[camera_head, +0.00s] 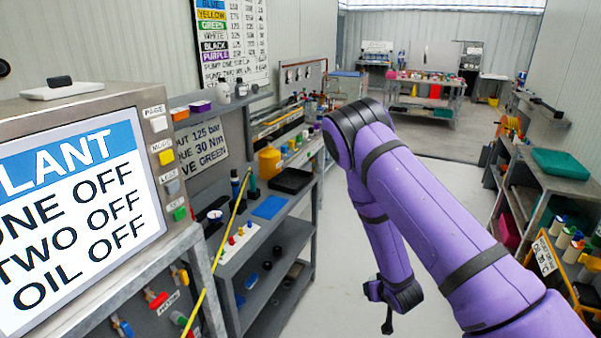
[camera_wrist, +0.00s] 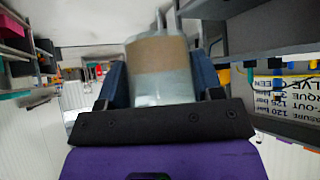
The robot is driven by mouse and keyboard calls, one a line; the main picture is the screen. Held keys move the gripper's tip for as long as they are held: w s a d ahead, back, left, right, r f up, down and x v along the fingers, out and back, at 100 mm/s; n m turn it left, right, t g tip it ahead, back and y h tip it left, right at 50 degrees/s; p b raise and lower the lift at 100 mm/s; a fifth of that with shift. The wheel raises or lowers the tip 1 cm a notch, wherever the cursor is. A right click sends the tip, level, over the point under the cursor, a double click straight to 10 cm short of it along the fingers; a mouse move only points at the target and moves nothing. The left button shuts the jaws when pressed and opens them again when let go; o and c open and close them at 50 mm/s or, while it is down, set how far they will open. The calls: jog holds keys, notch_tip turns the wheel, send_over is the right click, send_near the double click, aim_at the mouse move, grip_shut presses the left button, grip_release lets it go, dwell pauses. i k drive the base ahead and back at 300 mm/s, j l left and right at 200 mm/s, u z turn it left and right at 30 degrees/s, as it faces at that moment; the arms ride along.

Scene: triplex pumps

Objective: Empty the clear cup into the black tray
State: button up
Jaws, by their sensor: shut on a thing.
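The clear cup (camera_wrist: 158,85) is between the two dark blue fingers of my gripper (camera_wrist: 160,68) in the wrist view. The fingers are shut on its sides. The cup looks greyish and see-through, with a tan band around its middle; I cannot tell whether that band is contents or a wrap. The black tray (camera_head: 292,181) lies on the bench top at the left in the head view, well apart from my gripper. In the head view my arm hangs down over the aisle, and the cup cannot be made out there.
A large screen (camera_head: 75,210) is close at the left. A shelf with a green tray (camera_head: 562,163) is at the right. The floor of the aisle (camera_head: 455,185) is clear.

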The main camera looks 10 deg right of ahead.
aim_at(290, 180)
jog(key=i+l, duration=0.25)
jog(key=i, duration=0.2)
jog(key=i+l+z, duration=0.1)
jog(key=i+l, duration=0.2)
jog(key=i, duration=0.15)
jog(key=i+l+z, duration=0.1)
jog(key=i, duration=0.4)
jog(key=i+l, duration=0.3)
jog(key=i, duration=0.15)
